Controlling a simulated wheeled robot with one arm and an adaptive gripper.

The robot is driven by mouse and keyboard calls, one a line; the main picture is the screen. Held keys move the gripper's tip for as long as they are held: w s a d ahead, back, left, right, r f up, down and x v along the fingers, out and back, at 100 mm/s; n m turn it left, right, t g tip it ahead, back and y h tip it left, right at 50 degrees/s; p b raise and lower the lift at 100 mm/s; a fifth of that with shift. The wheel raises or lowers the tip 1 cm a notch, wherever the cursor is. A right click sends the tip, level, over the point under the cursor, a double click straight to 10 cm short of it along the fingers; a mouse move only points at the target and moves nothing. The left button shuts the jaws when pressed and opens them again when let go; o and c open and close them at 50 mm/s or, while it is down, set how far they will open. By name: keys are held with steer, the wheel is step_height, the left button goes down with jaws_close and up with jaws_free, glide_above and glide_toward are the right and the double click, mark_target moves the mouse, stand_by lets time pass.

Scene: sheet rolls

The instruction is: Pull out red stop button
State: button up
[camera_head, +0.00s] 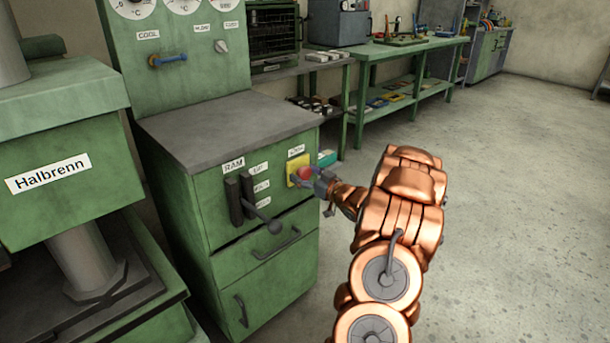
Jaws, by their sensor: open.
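The red stop button (305,173) sits on a yellow plate (293,180) on the front of the green cabinet (205,195), near its upper right corner. My gripper (311,178) is right at the button, with its fingers spread around or beside it. The fingers are open. I cannot tell whether they touch the button. The gripper and its wrist partly cover the button's right side.
A RAM lever (250,210) with a dark knob sticks out left of the button. Drawer handles (277,245) project below. The Halbrenn press (60,165) stands at left. A green workbench (400,50) is behind. The floor (510,200) at right is clear.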

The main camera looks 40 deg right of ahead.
steer(key=shift+c, duration=0.4)
jaws_close()
